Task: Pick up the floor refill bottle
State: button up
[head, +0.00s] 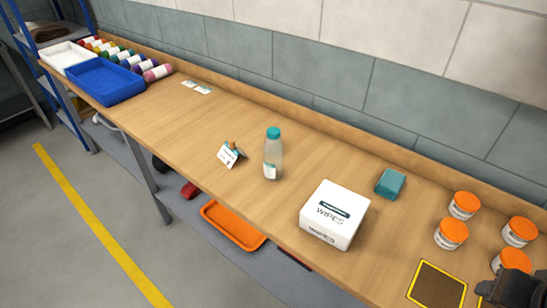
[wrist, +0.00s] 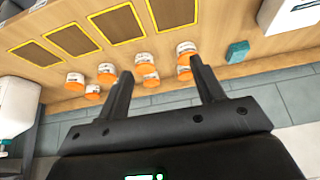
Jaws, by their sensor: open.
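A translucent bottle (head: 273,159) with a teal cap and a small label stands upright on the wooden bench, left of the wipes box. Its label is too small to read, so I cannot tell whether it is the floor refill bottle. A large white container (wrist: 14,105) is cut off at the left edge of the wrist view; its label does not show. My gripper (wrist: 160,66) is open and empty, with orange-lidded jars in view beyond its fingers. A dark part of my arm shows at the lower right of the head view, far from the teal-capped bottle.
The white wipes box (head: 335,214), a teal block (head: 390,183) and several orange-lidded jars (head: 451,234) stand on the bench. A folded card (head: 230,154) is left of the bottle. A blue tray (head: 104,81) and colored rolls are at the far left. An orange tray (head: 232,224) lies below.

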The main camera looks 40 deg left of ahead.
jog(key=w+a+r+n, duration=0.2)
jog(key=w+a+r, duration=0.4)
jog(key=w+a, duration=0.35)
jog(key=n+g+y, duration=0.2)
jog(key=n, duration=0.2)
send_over(273, 130)
jog(key=s+d, duration=0.2)
jog(key=s, duration=0.1)
notch_tip(273, 130, down, 4)
jog(key=shift+m, duration=0.3)
jog(key=x, duration=0.9)
jog(key=shift+w+a+f, duration=0.1)
jog(key=shift+a+f, duration=0.1)
jog(key=shift+f, duration=0.1)
jog(key=c, duration=1.3)
jog(key=shift+r, duration=0.1)
grip_shut()
